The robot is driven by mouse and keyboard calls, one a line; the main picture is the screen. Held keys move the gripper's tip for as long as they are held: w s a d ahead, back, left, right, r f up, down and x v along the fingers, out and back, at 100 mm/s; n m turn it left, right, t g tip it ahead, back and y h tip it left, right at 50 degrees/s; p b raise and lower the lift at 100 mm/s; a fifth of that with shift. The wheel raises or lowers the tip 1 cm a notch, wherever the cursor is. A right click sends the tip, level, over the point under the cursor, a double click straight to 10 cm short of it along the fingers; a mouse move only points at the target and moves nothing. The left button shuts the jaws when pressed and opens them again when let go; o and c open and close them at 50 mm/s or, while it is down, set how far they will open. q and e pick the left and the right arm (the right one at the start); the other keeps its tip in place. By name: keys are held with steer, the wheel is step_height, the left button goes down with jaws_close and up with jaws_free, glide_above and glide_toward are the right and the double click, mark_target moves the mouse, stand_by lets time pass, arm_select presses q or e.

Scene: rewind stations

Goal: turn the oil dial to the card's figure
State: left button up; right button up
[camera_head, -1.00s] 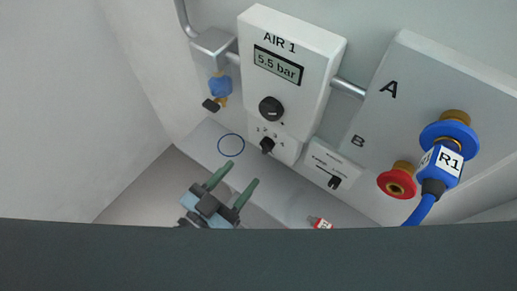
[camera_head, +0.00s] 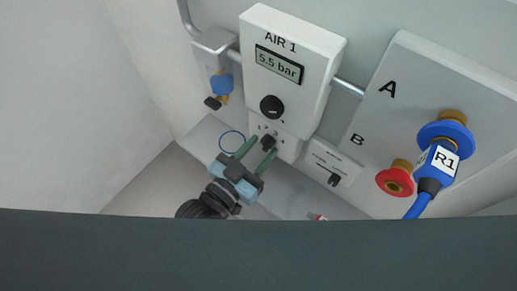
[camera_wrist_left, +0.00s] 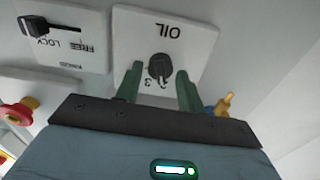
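The oil dial (camera_head: 268,141) is a small black knob on a white plate below the AIR 1 unit (camera_head: 291,62). In the left wrist view the dial (camera_wrist_left: 160,67) appears upside down under the word OIL, with numerals partly visible beside it. My left gripper (camera_head: 263,146) is open, its two green fingers pointing at the dial. In the wrist view the fingers (camera_wrist_left: 158,73) stand on either side of the dial with gaps showing; contact is not seen. No card with a figure for the dial can be made out. My right gripper is not in view.
A larger black knob (camera_head: 271,107) sits above the dial, under a display reading 5.5 bar. A FREE/LOCK plate (camera_head: 331,163) with a black lever is to the right. Beyond it is a panel with a blue R1 plug (camera_head: 436,166) and a red port (camera_head: 395,182).

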arm_select(q)
steer(key=c, duration=0.7)
steer(key=shift+o, duration=0.2)
steer(key=shift+r+n+p, duration=0.1)
steer(key=shift+n+p, duration=0.45)
steer(key=shift+n, duration=0.35)
steer(key=shift+n+p, duration=0.35)
steer(key=shift+n, duration=0.35)
steer(key=n+p, duration=0.1)
steer(key=n, duration=0.2)
steer(key=shift+a, duration=0.1)
steer(key=shift+n, duration=0.8)
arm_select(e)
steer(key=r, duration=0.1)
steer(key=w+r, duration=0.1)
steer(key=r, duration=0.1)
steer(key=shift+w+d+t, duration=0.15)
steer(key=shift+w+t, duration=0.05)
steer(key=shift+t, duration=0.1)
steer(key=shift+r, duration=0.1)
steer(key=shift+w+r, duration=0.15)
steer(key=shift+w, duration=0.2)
arm_select(q)
steer(key=o, duration=1)
steer(key=shift+c, duration=0.2)
